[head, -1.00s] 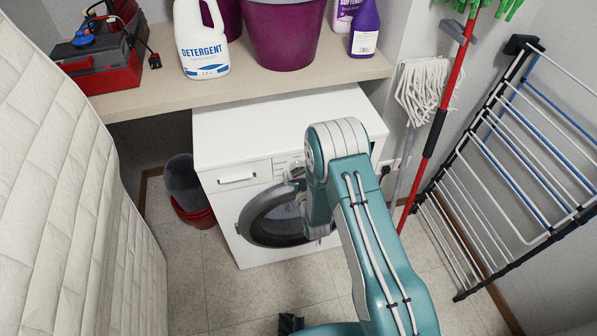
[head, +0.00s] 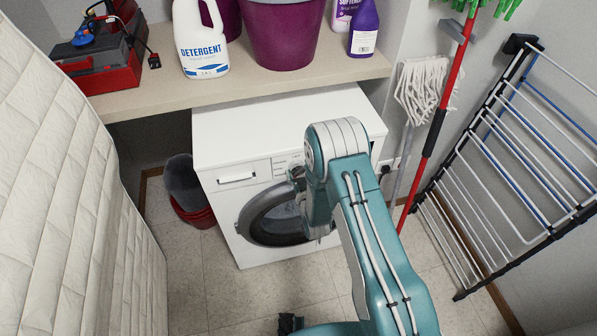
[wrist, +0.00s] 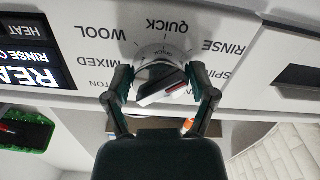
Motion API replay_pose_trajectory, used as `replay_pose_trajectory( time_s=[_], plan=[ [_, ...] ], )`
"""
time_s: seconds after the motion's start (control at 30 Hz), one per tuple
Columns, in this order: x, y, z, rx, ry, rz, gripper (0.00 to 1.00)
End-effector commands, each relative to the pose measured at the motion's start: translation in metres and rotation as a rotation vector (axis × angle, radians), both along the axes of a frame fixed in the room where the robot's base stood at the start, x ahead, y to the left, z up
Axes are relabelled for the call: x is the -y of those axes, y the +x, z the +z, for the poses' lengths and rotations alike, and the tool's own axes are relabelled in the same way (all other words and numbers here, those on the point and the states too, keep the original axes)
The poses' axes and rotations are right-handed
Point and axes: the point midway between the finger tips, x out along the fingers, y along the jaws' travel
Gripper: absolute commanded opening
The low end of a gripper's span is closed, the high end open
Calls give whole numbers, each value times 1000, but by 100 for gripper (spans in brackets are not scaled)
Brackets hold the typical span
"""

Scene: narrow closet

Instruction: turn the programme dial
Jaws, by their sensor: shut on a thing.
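The programme dial (wrist: 158,80) shows in the wrist view as a silver knob with a raised grip bar and a red mark. Printed words around it include QUICK, WOOL, MIXED and RINSE, upside down in this view. My gripper (wrist: 160,84) is shut on the dial, with one dark finger on each side. The dial sits on the white front panel of the washing machine (head: 270,125). In the head view my teal arm hides the dial, and only a small part of the gripper (head: 296,175) shows left of the arm.
A lit display (wrist: 35,75) is beside the dial. A shelf (head: 240,75) with a detergent bottle (head: 201,40) overhangs the machine. A drying rack (head: 510,150) and mops (head: 425,90) stand right, a quilted mattress (head: 65,190) left. Some floor is clear in front.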

Motion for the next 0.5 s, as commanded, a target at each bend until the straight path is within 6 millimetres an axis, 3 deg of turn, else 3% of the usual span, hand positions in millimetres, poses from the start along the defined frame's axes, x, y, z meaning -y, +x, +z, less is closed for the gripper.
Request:
replay_pose_trajectory(
  time_s=[0.03, 0.07, 0.5],
  plan=[
    [-1, 2, 2, 6, 2, 2, 87],
    [-1, 2, 2, 6, 2, 2, 100],
    [0, -1, 1, 3, 2, 1, 100]
  ],
)
